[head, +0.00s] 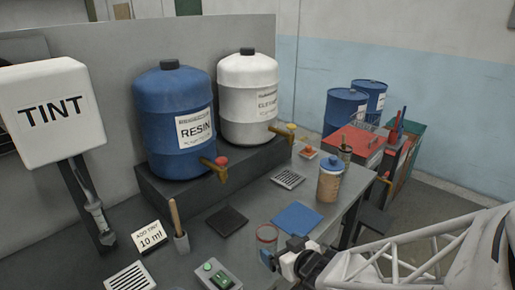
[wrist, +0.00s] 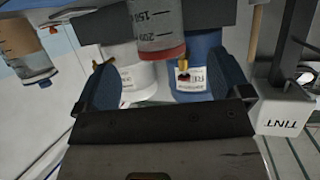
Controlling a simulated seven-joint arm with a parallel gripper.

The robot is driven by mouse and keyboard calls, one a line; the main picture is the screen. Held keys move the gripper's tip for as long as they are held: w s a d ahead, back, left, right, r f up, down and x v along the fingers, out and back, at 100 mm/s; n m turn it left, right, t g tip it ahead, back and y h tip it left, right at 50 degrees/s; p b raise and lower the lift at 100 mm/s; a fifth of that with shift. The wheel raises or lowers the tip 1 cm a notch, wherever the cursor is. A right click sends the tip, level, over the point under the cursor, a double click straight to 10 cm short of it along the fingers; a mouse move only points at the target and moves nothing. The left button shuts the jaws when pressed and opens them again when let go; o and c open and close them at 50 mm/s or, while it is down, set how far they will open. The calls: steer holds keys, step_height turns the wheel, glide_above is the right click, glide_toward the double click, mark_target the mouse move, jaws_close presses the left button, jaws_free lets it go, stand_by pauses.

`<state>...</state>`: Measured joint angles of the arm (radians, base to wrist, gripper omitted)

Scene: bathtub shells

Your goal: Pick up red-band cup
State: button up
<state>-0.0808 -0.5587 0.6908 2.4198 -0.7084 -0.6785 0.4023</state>
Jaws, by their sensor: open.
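The red-band cup (head: 266,238) is a clear cup with a red band at its rim, upright on the grey bench near the front. In the wrist view, which is upside down, the cup (wrist: 158,22) shows its printed scale and red band at the top middle. My gripper (head: 270,258) is at the cup's near side in the head view. In the wrist view its two blue fingers (wrist: 164,82) are spread apart, and the cup appears in the gap between them, toward the tips. I cannot tell whether either finger touches it.
A blue mat (head: 297,219) and a tan jar with blue lid (head: 329,182) stand behind the cup. A switch box (head: 216,275), a dark pad (head: 226,221) and a handled tool in a holder (head: 180,240) lie left. Resin (head: 172,125) and white (head: 247,95) drums stand behind.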

mark_target(273, 241)
steer(key=shift+x, duration=1.15)
steer(key=shift+x, duration=2.65)
steer(key=shift+d, duration=0.1)
steer(key=c, duration=1)
steer(key=shift+r, duration=0.1)
